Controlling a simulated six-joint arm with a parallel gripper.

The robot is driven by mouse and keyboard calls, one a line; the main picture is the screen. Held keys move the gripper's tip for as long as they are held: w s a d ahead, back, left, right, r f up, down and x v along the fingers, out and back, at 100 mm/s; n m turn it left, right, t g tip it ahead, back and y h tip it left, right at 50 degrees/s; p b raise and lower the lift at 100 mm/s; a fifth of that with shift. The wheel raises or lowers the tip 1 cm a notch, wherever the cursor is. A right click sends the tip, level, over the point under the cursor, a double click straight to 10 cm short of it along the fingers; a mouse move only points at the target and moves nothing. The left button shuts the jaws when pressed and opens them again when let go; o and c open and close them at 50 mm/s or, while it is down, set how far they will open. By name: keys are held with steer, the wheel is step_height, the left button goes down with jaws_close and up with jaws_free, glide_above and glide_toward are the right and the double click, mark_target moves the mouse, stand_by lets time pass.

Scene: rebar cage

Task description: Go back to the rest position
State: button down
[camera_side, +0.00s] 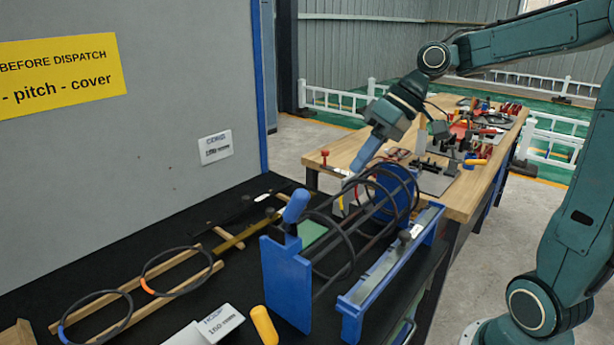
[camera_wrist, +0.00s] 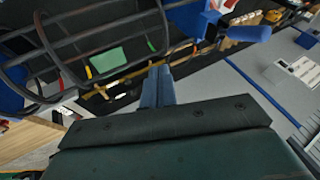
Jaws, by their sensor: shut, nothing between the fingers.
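My gripper (camera_side: 357,167) is at the far end of the rebar cage, pointing down and to the left above it. In the wrist view my gripper (camera_wrist: 158,70) has its two blue fingers together with nothing between them. The cage of dark bars and hoops is held in a blue stand (camera_side: 285,284). It fills the upper left of the wrist view, beside the fingers. The side view does not clearly show whether the fingertips touch the cage.
Two loose hoops (camera_side: 181,271) lie on wooden strips at the left of the black bench. A blue-handled tool (camera_side: 296,206) stands by the near plate. A wooden table (camera_side: 480,190) with tools is behind. A grey panel (camera_side: 150,140) borders the bench.

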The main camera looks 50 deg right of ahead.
steer(key=s+a+f+h, duration=0.1)
steer(key=s+h, duration=0.1)
steer(key=s, duration=0.5)
steer(key=s+a+f+m+t+h, duration=0.1)
steer(key=s+f+h, duration=0.1)
steer(key=s, duration=0.6)
steer(key=shift+s+a+h, duration=0.2)
steer(key=shift+a+h, duration=0.05)
steer(key=shift+h, duration=0.35)
